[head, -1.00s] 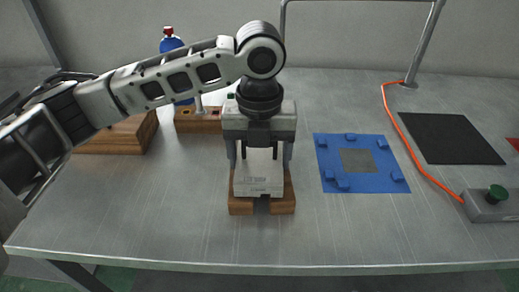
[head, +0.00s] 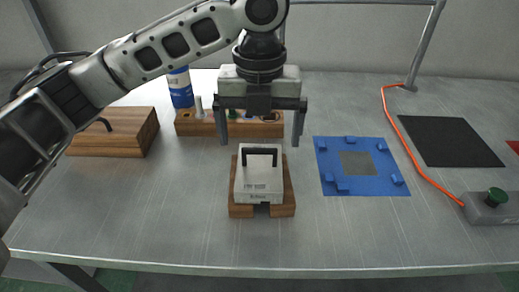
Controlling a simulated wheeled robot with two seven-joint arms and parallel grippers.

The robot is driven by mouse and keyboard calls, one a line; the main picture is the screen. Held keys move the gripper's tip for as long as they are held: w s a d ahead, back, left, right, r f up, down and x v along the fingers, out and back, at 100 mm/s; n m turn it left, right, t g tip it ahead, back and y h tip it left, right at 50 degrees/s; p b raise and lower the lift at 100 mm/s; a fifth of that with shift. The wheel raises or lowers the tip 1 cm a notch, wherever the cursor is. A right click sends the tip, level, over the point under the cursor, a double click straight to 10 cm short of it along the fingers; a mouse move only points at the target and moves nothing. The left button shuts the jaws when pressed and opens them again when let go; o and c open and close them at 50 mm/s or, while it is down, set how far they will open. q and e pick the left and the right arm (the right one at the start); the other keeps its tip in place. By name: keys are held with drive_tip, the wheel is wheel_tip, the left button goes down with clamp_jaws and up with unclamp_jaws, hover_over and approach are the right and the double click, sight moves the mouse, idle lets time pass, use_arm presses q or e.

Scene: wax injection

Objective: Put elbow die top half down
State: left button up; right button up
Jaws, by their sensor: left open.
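The elbow die top half (head: 259,185) is a light grey metal block with a dark handle on top. It sits on a wooden stand (head: 289,202) in the middle of the table, and whether a lower half lies under it cannot be told. My left gripper (head: 261,141) is open and empty, above and behind the block. Its two fingers point down, apart from the handle. My right gripper does not show.
A blue fixture plate (head: 327,178) lies right of the stand, with a black mat (head: 450,140) beyond an orange hose (head: 413,158). A green-button box (head: 491,207) is at the right. A wooden block (head: 123,140), wooden rack (head: 195,127) and blue bottle (head: 181,90) stand behind left. The front table is clear.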

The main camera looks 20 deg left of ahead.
sight(260, 148)
use_arm(q)
wheel_tip(260, 148, up, 6)
drive_tip(key=shift+r+p, duration=0.25)
drive_tip(key=shift+p, duration=0.2)
drive_tip(key=shift+r, duration=0.1)
